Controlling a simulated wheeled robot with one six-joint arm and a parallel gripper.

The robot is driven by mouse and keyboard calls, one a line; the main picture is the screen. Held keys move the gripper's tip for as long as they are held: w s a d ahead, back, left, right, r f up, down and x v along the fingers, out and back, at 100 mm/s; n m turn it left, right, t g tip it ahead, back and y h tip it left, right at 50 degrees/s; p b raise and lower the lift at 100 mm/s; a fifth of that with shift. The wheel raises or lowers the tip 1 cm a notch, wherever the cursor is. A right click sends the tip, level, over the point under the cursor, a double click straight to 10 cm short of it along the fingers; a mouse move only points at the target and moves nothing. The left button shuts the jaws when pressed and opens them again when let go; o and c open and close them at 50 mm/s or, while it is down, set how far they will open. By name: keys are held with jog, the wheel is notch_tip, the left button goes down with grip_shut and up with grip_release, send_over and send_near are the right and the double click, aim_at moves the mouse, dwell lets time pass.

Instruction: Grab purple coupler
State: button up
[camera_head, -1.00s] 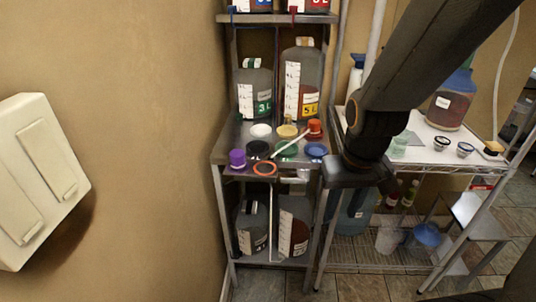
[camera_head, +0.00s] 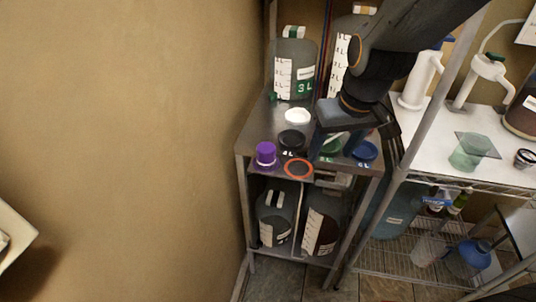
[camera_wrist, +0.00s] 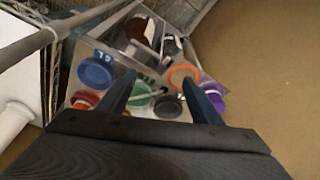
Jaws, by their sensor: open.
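The purple coupler (camera_head: 266,154) stands upright at the front left corner of the metal shelf top (camera_head: 262,122). In the wrist view the purple coupler (camera_wrist: 213,92) shows at the right, just beyond my right finger and partly hidden by it. My gripper (camera_head: 330,160) is open above the shelf, to the right of the coupler in the head view. Its fingers (camera_wrist: 164,88) point down over the lids, apart from each other. Nothing is between them that I can see held.
Beside the coupler lie a black lid (camera_head: 292,140), an orange ring (camera_head: 299,169), a white lid (camera_head: 297,116) and a blue lid (camera_head: 364,151). A 3 L bottle (camera_head: 294,70) stands behind. The wall (camera_head: 120,120) is close on the left.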

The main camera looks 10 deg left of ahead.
aim_at(266, 147)
jog(key=a+r+n+y+b, duration=0.15)
jog(key=a+n, duration=0.25)
jog(key=a, duration=1)
jog(key=shift+t, duration=0.3)
jog(key=shift+w+p+x, duration=0.25)
jog(key=shift+p+x, duration=0.05)
jog(key=shift+x, duration=1.45)
jog(key=shift+w+p+x, duration=0.2)
jog(key=shift+p+x, duration=0.1)
jog(key=shift+x, duration=1.5)
jog(key=shift+r, duration=0.15)
jog(key=shift+c, duration=0.3)
jog(key=c, duration=1.2)
jog(key=shift+r, duration=0.1)
